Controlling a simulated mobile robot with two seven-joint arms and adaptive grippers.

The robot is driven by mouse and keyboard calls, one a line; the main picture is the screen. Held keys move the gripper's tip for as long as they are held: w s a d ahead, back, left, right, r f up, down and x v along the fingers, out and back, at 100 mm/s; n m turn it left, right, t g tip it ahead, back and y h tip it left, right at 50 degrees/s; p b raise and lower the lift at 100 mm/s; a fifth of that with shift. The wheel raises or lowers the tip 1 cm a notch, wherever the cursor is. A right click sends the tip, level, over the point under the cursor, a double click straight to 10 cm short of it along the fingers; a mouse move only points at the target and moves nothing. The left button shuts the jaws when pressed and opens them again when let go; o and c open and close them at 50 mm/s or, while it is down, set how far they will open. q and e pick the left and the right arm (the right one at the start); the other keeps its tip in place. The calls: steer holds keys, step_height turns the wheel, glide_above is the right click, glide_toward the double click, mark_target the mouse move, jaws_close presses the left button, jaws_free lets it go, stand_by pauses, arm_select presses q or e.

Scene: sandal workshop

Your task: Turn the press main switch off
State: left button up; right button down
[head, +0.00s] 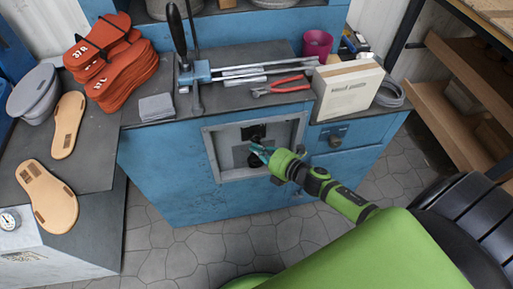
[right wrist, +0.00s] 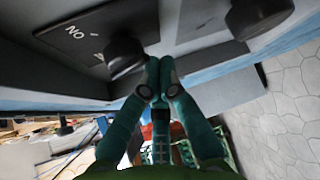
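The press main switch, a black rotary knob (right wrist: 125,52) on a dark plate with white lettering reading ON upside down, fills the upper left of the right wrist view. In the head view, black controls (head: 254,132) show in the grey-framed recess of the blue press cabinet (head: 160,175). My right gripper (head: 260,150) reaches into this recess. In the right wrist view its fingertips (right wrist: 160,72) are together and empty, beside the knob; whether they touch it is unclear. The knob's exact setting is hard to read. My left gripper is not in view.
A second black knob (right wrist: 258,15) sits near the fingers. Wooden shelves (head: 445,95) stand at right.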

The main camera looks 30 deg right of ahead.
steer(key=shift+w+d+r, duration=0.1)
steer(key=shift+d+r, duration=0.05)
steer(key=shift+d, duration=0.25)
stand_by(0.4)
